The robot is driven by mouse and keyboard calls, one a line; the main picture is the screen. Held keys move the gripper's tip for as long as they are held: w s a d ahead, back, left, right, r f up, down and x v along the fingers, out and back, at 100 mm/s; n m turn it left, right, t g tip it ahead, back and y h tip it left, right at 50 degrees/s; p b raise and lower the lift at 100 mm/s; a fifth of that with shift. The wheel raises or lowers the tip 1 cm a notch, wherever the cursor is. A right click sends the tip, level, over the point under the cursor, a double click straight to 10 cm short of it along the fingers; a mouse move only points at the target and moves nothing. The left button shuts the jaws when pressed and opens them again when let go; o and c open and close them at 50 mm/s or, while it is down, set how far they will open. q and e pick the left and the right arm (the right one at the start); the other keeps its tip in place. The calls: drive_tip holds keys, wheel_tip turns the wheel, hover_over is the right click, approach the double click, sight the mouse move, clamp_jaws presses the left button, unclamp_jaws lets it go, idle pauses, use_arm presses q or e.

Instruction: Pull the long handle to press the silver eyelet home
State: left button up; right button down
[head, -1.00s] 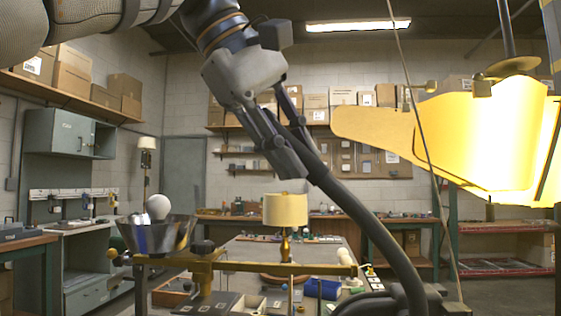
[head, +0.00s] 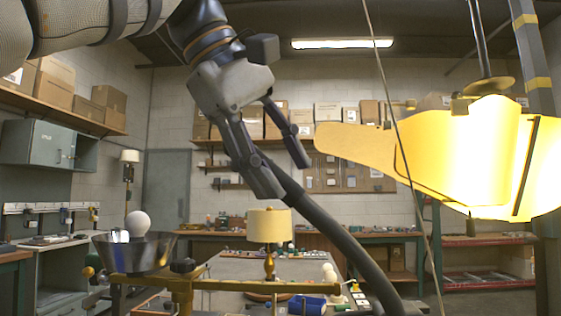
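The long handle (head: 335,230) is a thick dark curved bar in the head view. It slopes from the lower right up to the middle, where its upper end meets my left gripper (head: 287,175). My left gripper reaches down from the upper left with its two fingers spread apart. One finger overlaps the handle's upper end; the other stands clear to its right. Whether the overlapping finger touches the handle cannot be told. The handle's lower end runs out of the picture. I cannot make out the silver eyelet. My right gripper is not in view.
A glowing yellow shade (head: 480,155) hangs at the right, with a thin cord (head: 395,130) before it. A brass bar (head: 235,286), a metal bowl (head: 110,255) with a white globe (head: 137,223), and a small lamp (head: 269,226) stand lower down. Shelves line the walls.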

use_arm(q)
drive_tip(key=shift+s+a+r, duration=0.1)
drive_tip(key=shift+a+r, duration=0.05)
drive_tip(key=shift+r, duration=0.15)
drive_tip(key=s+a, duration=0.7)
drive_tip(key=a, duration=0.3)
drive_tip(key=shift+s+r, duration=0.15)
